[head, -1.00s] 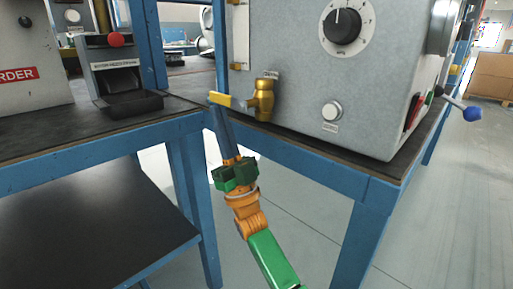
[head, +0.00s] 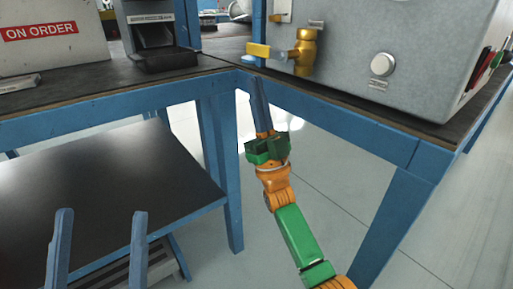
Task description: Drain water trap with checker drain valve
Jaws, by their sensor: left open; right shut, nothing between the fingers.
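The brass drain valve (head: 305,52) sits on the lower left of the grey checker's front face (head: 430,60). Its yellow lever (head: 259,50) points left, roughly level. My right gripper (head: 256,78) reaches up from below with its blue fingers together and empty. The fingertips are just under the lever in the picture, with a small gap; the depth between them is unclear. My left gripper (head: 100,211) is at the bottom left, its two blue fingers wide apart with nothing between them. The water inside the trap is not visible.
The checker stands on a dark bench top with a blue frame (head: 340,125). A round white button (head: 382,65) is right of the valve. A left bench holds an "ON ORDER" box (head: 50,35) and a black holder (head: 160,50). A dark lower shelf (head: 110,185) is near my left gripper.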

